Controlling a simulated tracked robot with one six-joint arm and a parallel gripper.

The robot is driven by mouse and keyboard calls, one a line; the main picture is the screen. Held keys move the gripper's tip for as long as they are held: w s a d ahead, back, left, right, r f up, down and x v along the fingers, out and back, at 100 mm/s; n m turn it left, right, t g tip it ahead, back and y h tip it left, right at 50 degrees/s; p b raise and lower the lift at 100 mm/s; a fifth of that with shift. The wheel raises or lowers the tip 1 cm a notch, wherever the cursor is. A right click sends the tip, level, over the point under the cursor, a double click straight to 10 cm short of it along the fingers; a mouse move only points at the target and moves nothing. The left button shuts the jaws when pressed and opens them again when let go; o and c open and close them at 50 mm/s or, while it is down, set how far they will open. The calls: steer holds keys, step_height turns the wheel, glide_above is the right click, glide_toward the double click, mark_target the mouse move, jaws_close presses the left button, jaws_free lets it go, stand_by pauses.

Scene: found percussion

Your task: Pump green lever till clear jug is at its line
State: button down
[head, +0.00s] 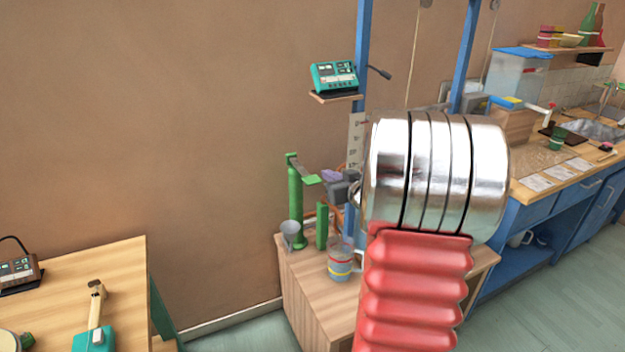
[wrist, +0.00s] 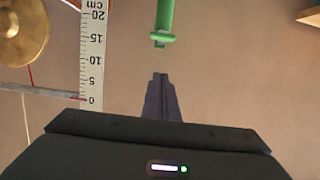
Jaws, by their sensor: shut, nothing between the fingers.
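The green lever (head: 305,172) slopes down to the right from the top of a tall green pump column (head: 295,205) in the head view. My gripper (head: 329,175) is shut and empty, close to the lever's right end; whether they touch is unclear there. In the wrist view, my shut fingers (wrist: 160,78) point at a green bar with a crosspiece (wrist: 163,37), probably the lever, with a gap in the picture. The clear jug (head: 340,264) stands on the wooden cabinet below, with red and yellow bands. Its liquid level is too small to read.
A grey funnel (head: 290,230) stands beside the pump. A ruler (wrist: 92,50) and brass disc (wrist: 22,30) are left of my fingers in the wrist view. A teal instrument (head: 334,77) sits on a shelf above. My large arm links hide the cabinet's right part.

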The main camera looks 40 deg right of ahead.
steer(key=shift+w, duration=0.15)
glide_above(315, 178)
steer(key=s+a, duration=0.2)
step_height(315, 178, down, 2)
steer(key=f, duration=0.1)
steer(key=shift+s+a+f, duration=0.1)
steer(key=shift+s+f, duration=0.05)
steer(key=shift+f, duration=0.75)
steer(key=shift+s+f, duration=0.1)
steer(key=shift+f, duration=0.75)
